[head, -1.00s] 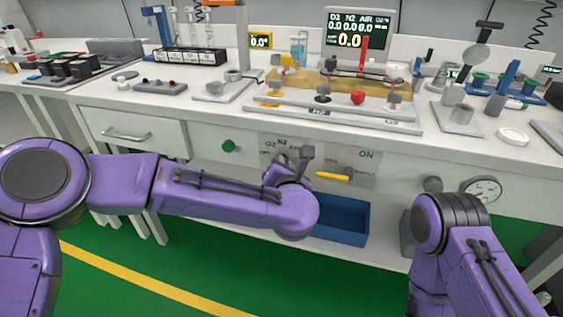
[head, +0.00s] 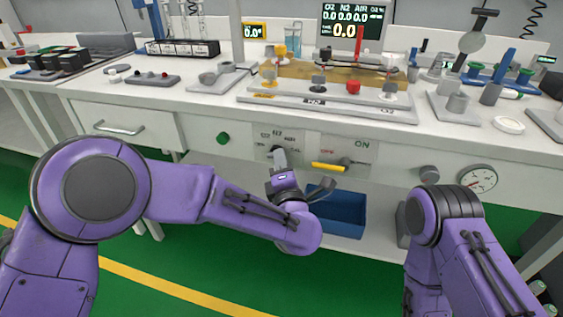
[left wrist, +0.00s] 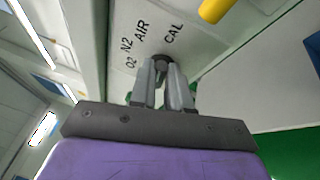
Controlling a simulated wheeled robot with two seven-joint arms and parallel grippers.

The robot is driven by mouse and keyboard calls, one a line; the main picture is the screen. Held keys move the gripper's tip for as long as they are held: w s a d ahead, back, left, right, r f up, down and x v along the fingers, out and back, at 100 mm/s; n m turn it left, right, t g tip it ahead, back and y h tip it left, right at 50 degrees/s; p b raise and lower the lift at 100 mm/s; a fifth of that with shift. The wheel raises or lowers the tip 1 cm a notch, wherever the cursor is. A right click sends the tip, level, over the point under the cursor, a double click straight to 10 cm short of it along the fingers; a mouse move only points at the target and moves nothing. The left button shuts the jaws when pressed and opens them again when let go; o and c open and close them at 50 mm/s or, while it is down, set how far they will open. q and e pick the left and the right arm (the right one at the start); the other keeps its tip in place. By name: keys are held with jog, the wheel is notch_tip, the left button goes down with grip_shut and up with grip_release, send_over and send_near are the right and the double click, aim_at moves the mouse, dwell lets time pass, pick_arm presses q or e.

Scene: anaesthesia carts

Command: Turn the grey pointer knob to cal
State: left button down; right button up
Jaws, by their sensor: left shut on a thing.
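The grey pointer knob (left wrist: 164,61) is on the front panel (head: 300,140) of the white bench. In the left wrist view the labels O2, N2, AIR and CAL run in an arc around it, with CAL at the right end. My left gripper (head: 279,156) reaches the panel from below. Its two fingers (left wrist: 163,75) are shut on the knob and cover much of it. I cannot tell which label its pointer faces. My right gripper is out of view; only part of my right arm shows.
A yellow lever handle (head: 328,167) sits just right of the knob, close to my left gripper. A green knob (head: 222,138) is to the left, and a grey knob (head: 429,174) and round gauge (head: 478,179) are to the right. A blue bin (head: 340,218) stands below.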

pick_arm(q)
jog(key=shift+f+m, duration=0.15)
jog(key=shift+m, duration=0.15)
jog(key=c, duration=1.1)
grip_release()
jog(key=shift+a, duration=0.15)
